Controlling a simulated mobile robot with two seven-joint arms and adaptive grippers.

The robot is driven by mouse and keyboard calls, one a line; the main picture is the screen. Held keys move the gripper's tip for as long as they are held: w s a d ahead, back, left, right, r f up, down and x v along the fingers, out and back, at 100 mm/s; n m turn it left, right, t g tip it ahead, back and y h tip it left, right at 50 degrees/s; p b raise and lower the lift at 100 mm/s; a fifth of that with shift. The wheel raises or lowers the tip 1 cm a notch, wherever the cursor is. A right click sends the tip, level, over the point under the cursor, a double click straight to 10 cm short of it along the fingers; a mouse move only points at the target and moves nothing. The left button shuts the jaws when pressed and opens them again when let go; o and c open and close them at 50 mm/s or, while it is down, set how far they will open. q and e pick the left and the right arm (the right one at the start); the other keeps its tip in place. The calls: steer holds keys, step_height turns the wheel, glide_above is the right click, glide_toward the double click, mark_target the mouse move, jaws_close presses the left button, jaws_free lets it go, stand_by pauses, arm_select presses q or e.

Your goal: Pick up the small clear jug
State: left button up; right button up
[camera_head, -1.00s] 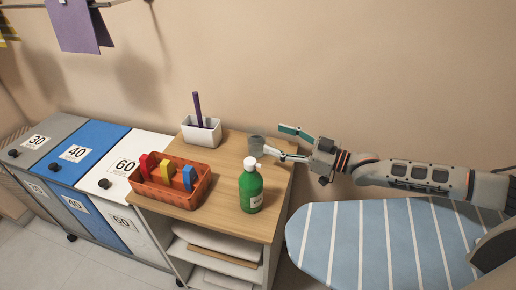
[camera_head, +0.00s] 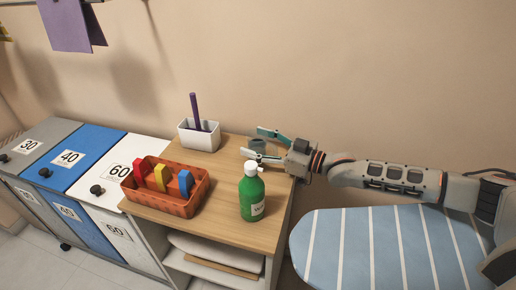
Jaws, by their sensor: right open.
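The small clear jug (camera_head: 257,145) looks like a small grey see-through cup. It stands upright near the back right of the wooden cabinet top (camera_head: 217,221). My right gripper (camera_head: 254,144) reaches in from the right with its fingers spread, one behind the jug and one in front of it. The jug shows between the fingers, partly hidden by the front finger. I cannot tell whether either finger touches it. My left gripper is not in view.
An orange basket (camera_head: 186,205) with colored blocks is at left, and a white holder (camera_head: 198,139) with a purple stick is behind. A striped ironing board (camera_head: 390,248) lies right; numbered bins (camera_head: 75,145) stand left.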

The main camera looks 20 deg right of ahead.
steer(key=shift+c, duration=0.3)
steer(key=c, duration=1.1)
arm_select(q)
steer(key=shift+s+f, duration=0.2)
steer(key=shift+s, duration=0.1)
arm_select(e)
steer(key=shift+c, duration=0.2)
steer(key=shift+r, duration=0.1)
